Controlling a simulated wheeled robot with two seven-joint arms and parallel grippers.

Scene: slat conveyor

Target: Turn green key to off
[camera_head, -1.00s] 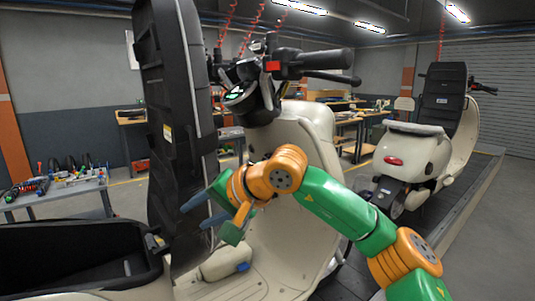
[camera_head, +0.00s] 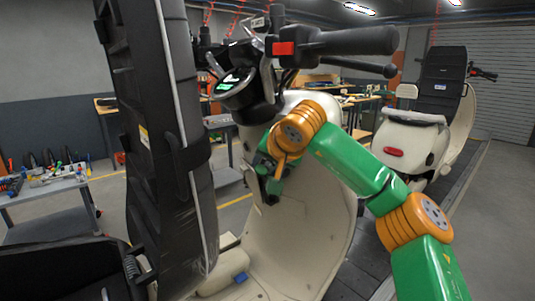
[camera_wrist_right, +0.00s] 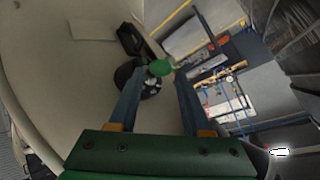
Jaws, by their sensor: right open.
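The green key (camera_wrist_right: 160,67) shows in the right wrist view as a small round green head. It sits in front of a dark round lock (camera_wrist_right: 150,84) on the cream panel of the scooter. My right gripper (camera_wrist_right: 161,76) is open, with one blue-grey finger on either side of the key in the picture and a gap between. I cannot tell how deep the key lies between the fingertips. In the head view my right gripper (camera_head: 270,178) is at the cream front shield (camera_head: 308,215), below the handlebar, and the key cannot be made out there. My left gripper is out of view.
The upright black seat (camera_head: 150,140) stands close on the left. The handlebar (camera_head: 340,41) and lit display (camera_head: 232,82) are above my right gripper. A second scooter (camera_head: 415,135) stands behind at the right, and a tool table (camera_head: 45,190) at the far left.

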